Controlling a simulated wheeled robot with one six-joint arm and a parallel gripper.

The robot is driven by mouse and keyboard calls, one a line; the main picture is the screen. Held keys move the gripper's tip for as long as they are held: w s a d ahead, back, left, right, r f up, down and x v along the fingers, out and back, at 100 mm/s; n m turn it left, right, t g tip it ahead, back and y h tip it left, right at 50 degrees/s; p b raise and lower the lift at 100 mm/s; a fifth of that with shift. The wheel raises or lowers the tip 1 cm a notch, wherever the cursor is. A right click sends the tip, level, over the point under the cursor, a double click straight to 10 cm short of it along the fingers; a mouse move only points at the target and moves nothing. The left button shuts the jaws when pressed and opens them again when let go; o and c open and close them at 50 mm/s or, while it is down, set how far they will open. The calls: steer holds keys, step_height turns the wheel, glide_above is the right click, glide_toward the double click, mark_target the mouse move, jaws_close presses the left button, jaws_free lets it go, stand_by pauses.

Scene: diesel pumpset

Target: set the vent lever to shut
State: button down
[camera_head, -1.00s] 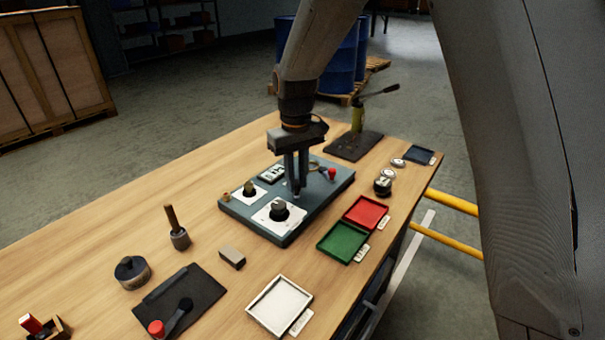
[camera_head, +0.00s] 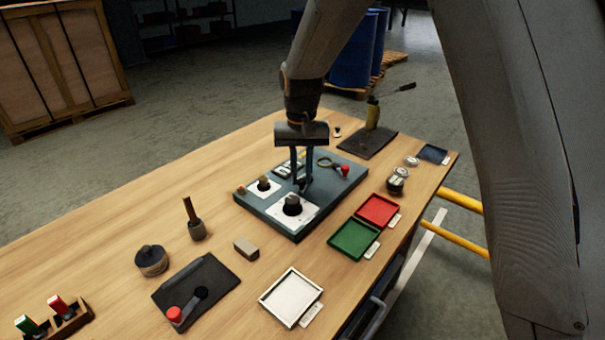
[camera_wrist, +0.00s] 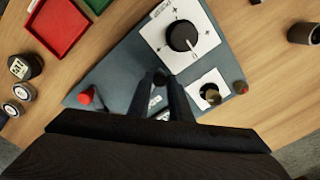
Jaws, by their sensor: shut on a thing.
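The blue-grey panel (camera_head: 270,213) lies on the wooden table and also shows in the wrist view (camera_wrist: 110,75). My gripper (camera_head: 301,187) points down over its middle, just behind the larger black knob (camera_head: 292,206). In the wrist view my fingertips (camera_wrist: 166,78) are close together beside that knob (camera_wrist: 182,37). They are shut on a small part, apparently the vent lever, which the fingers almost wholly hide; its setting cannot be read. A smaller knob (camera_wrist: 210,93) sits on a white plate to the right. A red ball (camera_wrist: 86,97) stands apart from my fingers.
Red (camera_head: 378,210) and green (camera_head: 354,239) trays lie right of the panel. A white tray (camera_head: 291,296), a black plate with a red-knobbed crank (camera_head: 175,315) and a grey block (camera_head: 246,249) are in front. A hand pump (camera_head: 373,115) stands behind.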

mark_target(301, 180)
steer(key=shift+r, duration=0.1)
steer(key=c, duration=1.6)
jaws_free()
step_height(301, 180, up, 8)
steer(key=shift+f+b, duration=0.15)
steer(key=shift+b, duration=0.75)
steer(key=shift+m+t, duration=0.5)
steer(key=s+d+f, duration=0.2)
steer(key=s+d, duration=0.5)
steer(key=s+d+f, duration=0.3)
steer(key=s+d, duration=0.4)
steer(key=s+d+f, duration=0.2)
steer(key=s+d, duration=0.5)
steer(key=d, duration=0.1)
steer(key=shift+s+f, duration=0.4)
